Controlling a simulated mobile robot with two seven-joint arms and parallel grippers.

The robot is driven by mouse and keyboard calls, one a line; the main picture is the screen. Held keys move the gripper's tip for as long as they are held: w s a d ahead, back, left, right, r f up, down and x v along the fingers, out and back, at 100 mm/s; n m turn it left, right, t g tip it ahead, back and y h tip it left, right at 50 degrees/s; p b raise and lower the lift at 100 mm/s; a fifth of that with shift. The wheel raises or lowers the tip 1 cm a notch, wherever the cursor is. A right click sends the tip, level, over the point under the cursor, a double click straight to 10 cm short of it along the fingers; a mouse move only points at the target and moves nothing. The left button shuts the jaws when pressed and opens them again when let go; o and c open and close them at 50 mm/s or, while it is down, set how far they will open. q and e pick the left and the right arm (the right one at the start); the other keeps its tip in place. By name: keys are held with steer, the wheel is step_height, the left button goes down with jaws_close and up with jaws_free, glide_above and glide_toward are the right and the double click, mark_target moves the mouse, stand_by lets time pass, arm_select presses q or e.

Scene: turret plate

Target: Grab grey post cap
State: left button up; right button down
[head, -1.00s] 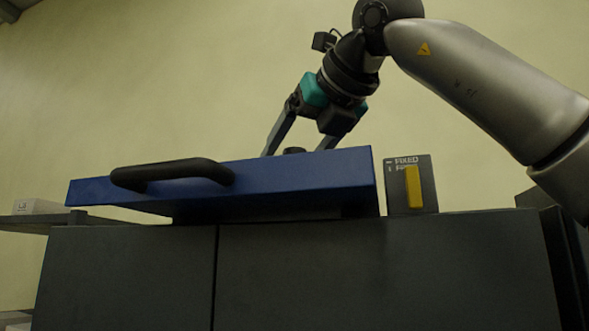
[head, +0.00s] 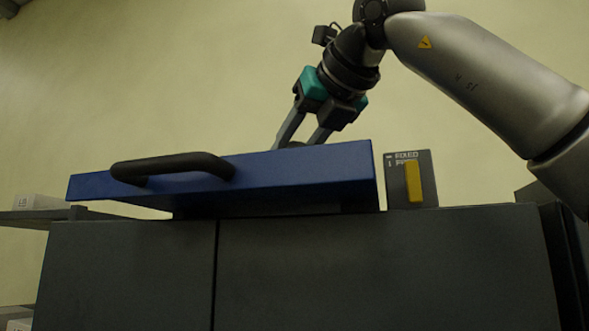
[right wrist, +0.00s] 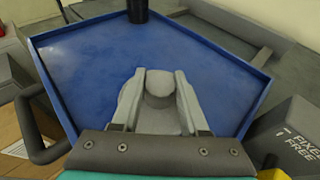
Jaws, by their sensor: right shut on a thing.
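The grey post cap (right wrist: 160,84) is a rounded grey piece on the blue turret plate (right wrist: 85,70), seen between my right gripper's fingers in the right wrist view. My right gripper (right wrist: 159,90) is shut on it, one finger on each side. In the head view my right gripper (head: 304,143) reaches down behind the raised edge of the blue plate (head: 300,172), and the cap shows only as a dark sliver between the fingers. My left gripper is not in view.
A black handle (head: 172,169) is on the plate's near edge. A grey box with a yellow switch (head: 413,183), marked FIXED, stands at the right. A black post (right wrist: 137,10) rises at the plate's far side. The plate around the cap is clear.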

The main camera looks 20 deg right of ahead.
steer(key=shift+r, duration=0.15)
step_height(320, 180, up, 7)
steer(key=p, duration=0.3)
steer(key=shift+r, duration=1.3)
